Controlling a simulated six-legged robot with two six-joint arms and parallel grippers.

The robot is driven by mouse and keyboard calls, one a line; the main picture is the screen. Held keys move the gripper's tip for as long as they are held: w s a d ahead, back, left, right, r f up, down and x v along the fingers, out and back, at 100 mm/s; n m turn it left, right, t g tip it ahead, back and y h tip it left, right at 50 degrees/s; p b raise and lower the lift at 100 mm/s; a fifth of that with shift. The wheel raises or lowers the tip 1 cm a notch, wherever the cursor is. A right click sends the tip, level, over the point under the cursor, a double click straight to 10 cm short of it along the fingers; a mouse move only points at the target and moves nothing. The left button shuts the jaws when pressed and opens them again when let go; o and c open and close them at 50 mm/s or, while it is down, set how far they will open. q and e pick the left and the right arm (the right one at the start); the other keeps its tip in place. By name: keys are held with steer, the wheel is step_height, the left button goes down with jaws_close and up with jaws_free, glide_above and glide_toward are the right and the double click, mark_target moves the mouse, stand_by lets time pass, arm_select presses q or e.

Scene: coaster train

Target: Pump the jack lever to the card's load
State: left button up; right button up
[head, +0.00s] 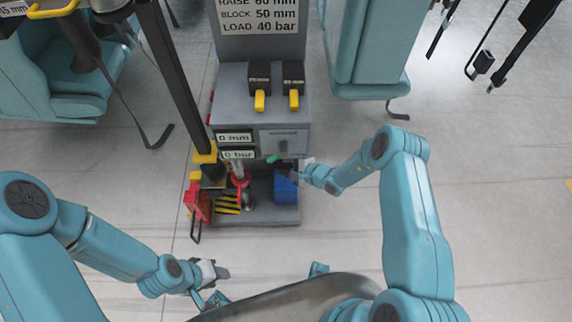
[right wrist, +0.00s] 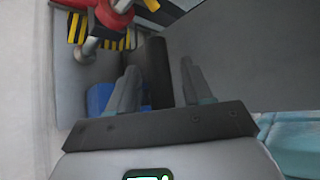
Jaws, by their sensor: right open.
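The card (head: 258,15) at the top of the grey cart reads RAISE 60 mm, BLOCK 50 mm, LOAD 40 bar. Two displays below it read 0 mm (head: 234,138) and 0 bar (head: 237,154). The red jack (head: 240,183) stands on the cart's lower shelf; its red part also shows in the right wrist view (right wrist: 112,14). My right gripper (right wrist: 160,78) is open, at the shelf's right side. A dark upright bar (right wrist: 156,62) shows between its fingers; I cannot tell whether it is the jack lever. My left gripper (head: 222,273) is low, away from the cart; its jaws are unclear.
A blue block (head: 286,188) is on the shelf beside my right gripper. Two black boxes with yellow handles (head: 275,85) sit on the cart top. A red item (head: 197,203) is at the shelf's left. Teal seats (head: 365,45) flank the cart. Floor right is clear.

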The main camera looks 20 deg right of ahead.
steer(key=shift+s+d+r, duration=0.25)
steer(key=p+v, duration=0.3)
steer(key=v, duration=1.2)
steer(key=shift+s, duration=0.25)
steer(key=shift+d, duration=0.15)
